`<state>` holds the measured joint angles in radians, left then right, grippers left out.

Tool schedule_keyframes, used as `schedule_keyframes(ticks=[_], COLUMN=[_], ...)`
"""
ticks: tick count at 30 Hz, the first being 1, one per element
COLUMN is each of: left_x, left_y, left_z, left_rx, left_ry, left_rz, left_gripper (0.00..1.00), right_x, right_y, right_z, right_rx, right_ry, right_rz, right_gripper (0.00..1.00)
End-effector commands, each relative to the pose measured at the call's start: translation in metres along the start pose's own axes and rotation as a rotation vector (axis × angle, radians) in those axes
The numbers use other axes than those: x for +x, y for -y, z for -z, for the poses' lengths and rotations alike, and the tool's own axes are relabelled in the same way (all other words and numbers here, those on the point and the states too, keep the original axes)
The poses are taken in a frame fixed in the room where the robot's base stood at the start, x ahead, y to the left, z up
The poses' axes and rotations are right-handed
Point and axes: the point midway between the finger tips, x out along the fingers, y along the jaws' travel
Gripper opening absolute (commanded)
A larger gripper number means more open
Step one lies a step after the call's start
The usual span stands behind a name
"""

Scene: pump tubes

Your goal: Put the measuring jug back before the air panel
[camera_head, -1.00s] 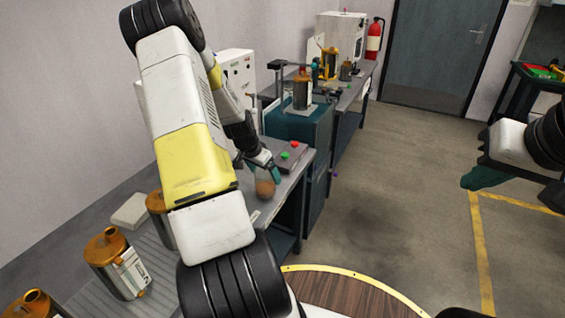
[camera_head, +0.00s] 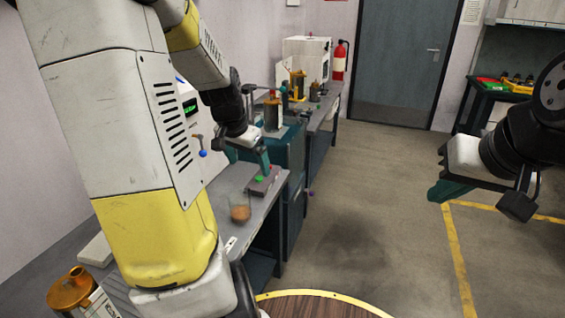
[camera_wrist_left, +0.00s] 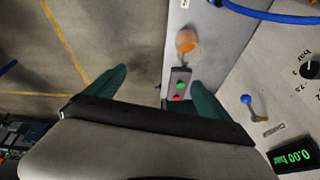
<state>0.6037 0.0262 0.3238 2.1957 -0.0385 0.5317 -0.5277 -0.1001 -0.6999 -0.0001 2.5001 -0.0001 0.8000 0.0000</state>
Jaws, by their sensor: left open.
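The measuring jug (camera_head: 240,210) is a clear vessel with orange-brown contents. It stands on the grey bench, near its front edge, and also shows in the left wrist view (camera_wrist_left: 188,42). The air panel (camera_head: 191,112) stands behind the bench, partly hidden by my left arm; its gauge and green "0.00 bar" display (camera_wrist_left: 293,158) show in the wrist view. My left gripper (camera_head: 246,160) is open and empty, above the bench beyond the jug and apart from it. My right gripper (camera_head: 480,195) hangs over the floor at right; its opening is unclear.
A button box (camera_head: 264,182) with green and red buttons lies beyond the jug, under my left gripper. A blue-knobbed lever (camera_head: 202,152) sticks out of the panel. A copper canister (camera_head: 72,288) stands at the near left. The floor right of the bench is clear.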

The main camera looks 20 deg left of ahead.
Motion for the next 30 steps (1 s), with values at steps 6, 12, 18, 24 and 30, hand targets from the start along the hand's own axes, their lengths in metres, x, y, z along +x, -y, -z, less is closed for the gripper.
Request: schedule_keyframes(ticks=[6, 12, 18, 24, 30], left_x=[-0.095, -0.145, -0.161, -0.162, -0.162], left_y=[-0.089, -0.142, -0.164, -0.166, -0.166], left_z=[-0.019, -0.059, -0.083, -0.086, -0.086], left_rx=[-0.072, -0.163, -0.210, -0.218, -0.217], left_ry=[-0.083, -0.164, -0.194, -0.195, -0.195], left_rz=[0.012, -0.064, -0.127, -0.135, -0.134], left_gripper=[0.93, 0.93, 0.93, 0.93, 0.93], right_x=[0.000, 0.000, 0.000, 0.000, 0.000], right_y=[0.000, 0.000, 0.000, 0.000, 0.000], right_z=[0.000, 0.000, 0.000, 0.000, 0.000], right_rx=[0.000, 0.000, 0.000, 0.000, 0.000], right_ry=[0.000, 0.000, 0.000, 0.000, 0.000], right_rz=[0.000, 0.000, 0.000, 0.000, 0.000], right_gripper=[0.00, 0.00, 0.00, 0.00, 0.00])
